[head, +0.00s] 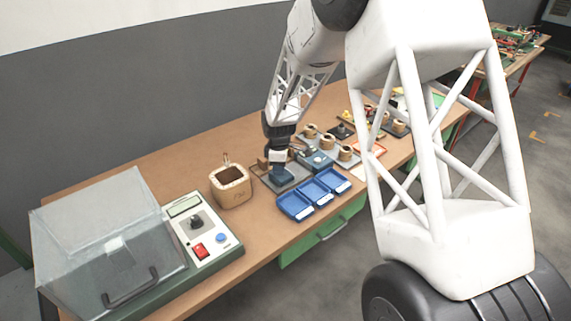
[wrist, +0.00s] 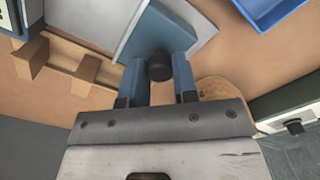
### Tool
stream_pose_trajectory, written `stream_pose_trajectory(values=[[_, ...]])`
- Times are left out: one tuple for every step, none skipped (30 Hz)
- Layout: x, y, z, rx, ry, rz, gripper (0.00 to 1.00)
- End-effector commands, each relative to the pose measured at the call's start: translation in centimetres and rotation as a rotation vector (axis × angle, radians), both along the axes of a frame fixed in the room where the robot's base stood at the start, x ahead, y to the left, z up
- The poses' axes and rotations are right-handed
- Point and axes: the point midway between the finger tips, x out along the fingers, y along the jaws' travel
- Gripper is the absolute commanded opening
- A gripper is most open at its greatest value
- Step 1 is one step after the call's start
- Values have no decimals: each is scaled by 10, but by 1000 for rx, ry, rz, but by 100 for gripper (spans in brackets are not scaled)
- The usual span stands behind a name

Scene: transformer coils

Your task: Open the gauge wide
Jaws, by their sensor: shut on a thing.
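The gauge appears to be the blue block (wrist: 158,32) on a pale grey plate (wrist: 200,22) in the wrist view. A dark round knob (wrist: 159,66) sits at its near side. My gripper (wrist: 160,82) has its two blue fingers on either side of this knob and is shut on it. In the head view my gripper (head: 279,158) points down at the blue block (head: 284,174) on its grey plate (head: 265,181). The gripper hides part of the block there, and any gap in the gauge cannot be made out.
A wooden holder (wrist: 62,66) stands left of the gripper in the wrist view. Blue trays (head: 295,206) lie in front, and a blue box (head: 316,160) and copper coils (head: 327,142) to the right. A wooden pot (head: 231,186), a control panel (head: 203,237) and a clear cover (head: 100,230) stand left.

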Motion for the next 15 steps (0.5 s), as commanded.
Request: stream_pose_trajectory(values=[[-3, 3, 0, 0, 1, 1, 0], [-4, 3, -1, 0, 1, 1, 0], [-5, 4, -1, 0, 1, 0, 0], [-5, 4, -1, 0, 1, 0, 0], [-5, 4, -1, 0, 1, 0, 0], [-5, 4, -1, 0, 1, -1, 0], [-5, 4, -1, 0, 1, -1, 0], [-5, 4, -1, 0, 1, -1, 0], [-5, 4, -1, 0, 1, -1, 0], [-5, 4, -1, 0, 1, -1, 0], [-5, 4, -1, 0, 1, -1, 30], [-5, 4, -1, 0, 1, -1, 36], [-4, 4, -1, 0, 1, -1, 41], [-4, 4, -1, 0, 0, -1, 45], [-4, 4, 0, 0, 0, -1, 52]])
